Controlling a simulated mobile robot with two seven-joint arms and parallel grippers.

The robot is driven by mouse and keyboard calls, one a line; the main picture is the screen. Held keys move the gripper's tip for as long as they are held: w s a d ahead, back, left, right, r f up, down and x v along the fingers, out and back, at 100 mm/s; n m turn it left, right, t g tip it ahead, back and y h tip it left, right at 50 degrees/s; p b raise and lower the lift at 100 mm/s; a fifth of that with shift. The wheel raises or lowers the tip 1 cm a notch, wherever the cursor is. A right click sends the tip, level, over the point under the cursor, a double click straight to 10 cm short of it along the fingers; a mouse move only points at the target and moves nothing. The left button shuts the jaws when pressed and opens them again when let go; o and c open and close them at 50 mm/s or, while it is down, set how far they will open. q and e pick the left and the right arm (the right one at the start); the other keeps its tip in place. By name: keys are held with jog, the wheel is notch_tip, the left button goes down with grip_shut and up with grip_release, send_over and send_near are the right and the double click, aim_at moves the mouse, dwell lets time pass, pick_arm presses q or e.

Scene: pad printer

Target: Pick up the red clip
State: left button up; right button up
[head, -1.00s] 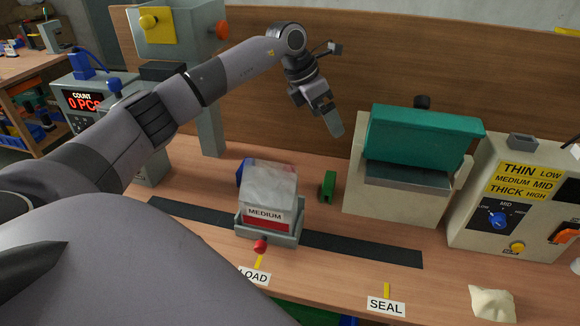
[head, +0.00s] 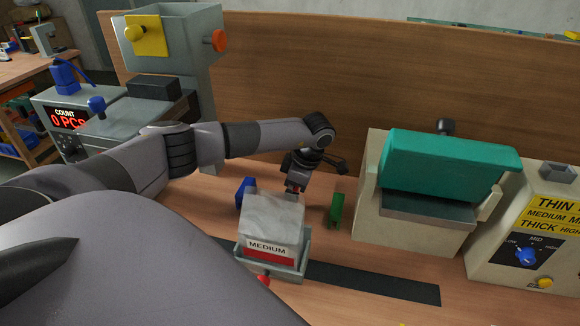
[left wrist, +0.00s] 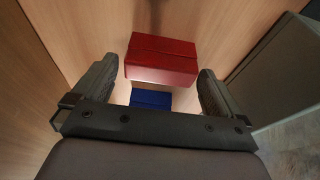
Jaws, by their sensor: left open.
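The red clip (left wrist: 161,60) shows large in the left wrist view, just beyond and between the spread fingers of my left gripper (left wrist: 157,85). The gripper is open, with clear space between each finger and the clip; I cannot tell whether the clip lies between the fingertips in depth. In the head view my left gripper (head: 297,186) points down behind the grey bag, which hides its tips and most or all of the red clip. My right gripper is not in view.
A blue clip (head: 244,192) and a green clip (head: 336,210) stand on either side of my left gripper. In front is a tray (head: 272,267) with the bag marked MEDIUM (head: 271,222). The teal-topped sealer (head: 450,165) stands right; a wooden panel (head: 330,80) rises behind.

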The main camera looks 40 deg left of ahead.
pick_arm(q)
jog(key=x, duration=0.3)
jog(key=shift+s+a+f, duration=0.1)
jog(key=shift+s+f, duration=0.05)
jog(key=shift+f, duration=0.05)
jog(key=c, duration=0.7)
jog(key=shift+c, duration=0.3)
jog(key=shift+r, duration=0.15)
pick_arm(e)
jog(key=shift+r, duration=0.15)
